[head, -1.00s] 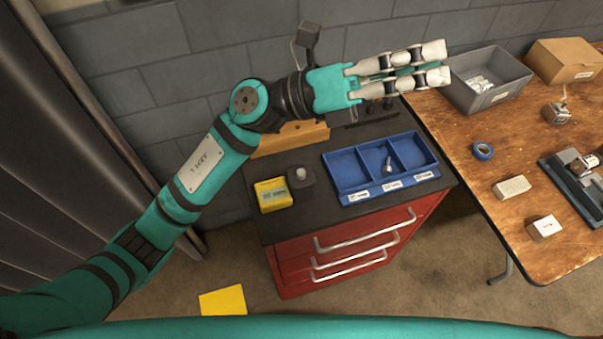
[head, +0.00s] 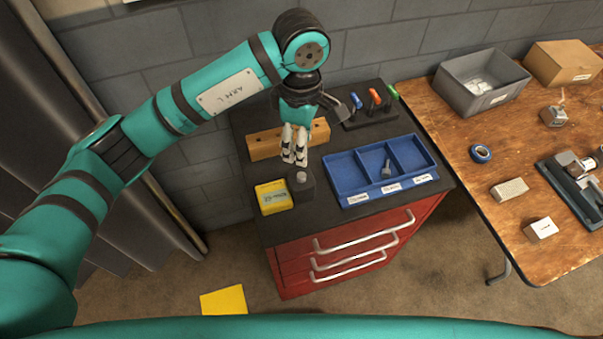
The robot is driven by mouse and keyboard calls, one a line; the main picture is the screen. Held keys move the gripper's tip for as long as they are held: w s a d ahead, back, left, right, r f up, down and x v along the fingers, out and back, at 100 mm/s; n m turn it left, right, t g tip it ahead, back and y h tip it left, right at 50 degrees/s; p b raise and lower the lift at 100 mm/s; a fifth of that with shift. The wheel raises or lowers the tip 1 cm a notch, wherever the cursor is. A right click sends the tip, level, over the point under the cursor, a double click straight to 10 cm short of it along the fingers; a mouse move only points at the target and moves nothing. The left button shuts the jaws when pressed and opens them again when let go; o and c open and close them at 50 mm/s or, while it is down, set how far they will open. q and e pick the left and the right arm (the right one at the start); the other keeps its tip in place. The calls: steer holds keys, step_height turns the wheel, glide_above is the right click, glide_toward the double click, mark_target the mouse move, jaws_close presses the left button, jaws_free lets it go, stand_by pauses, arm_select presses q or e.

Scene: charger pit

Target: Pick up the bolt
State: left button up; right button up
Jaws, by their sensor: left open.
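A small grey bolt (head: 386,169) stands in the middle compartment of the blue three-part tray (head: 372,199), on the black top of the red drawer cabinet. My left gripper (head: 294,158) is open and points down to the left of the tray, close to a dark block (head: 299,194) with a grey knob on top. It is empty and apart from the bolt. My right gripper is out of view.
A wooden bar (head: 264,146) lies behind the gripper, and a yellow box (head: 273,197) stands left of the dark block. A rack of coloured-handled tools (head: 371,116) stands behind the tray. A wooden table (head: 450,135) with a grey bin (head: 484,98) is at right.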

arm_select(q)
glide_above(301, 175)
step_height(301, 175, down, 5)
steer(key=shift+s+p, duration=0.1)
steer(key=shift+p, duration=0.35)
step_height(301, 175, down, 5)
steer(key=shift+r+p, duration=0.1)
steer(key=shift+p, duration=0.95)
steer(key=shift+f, duration=0.35)
steer(key=shift+c, duration=0.4)
jaws_close()
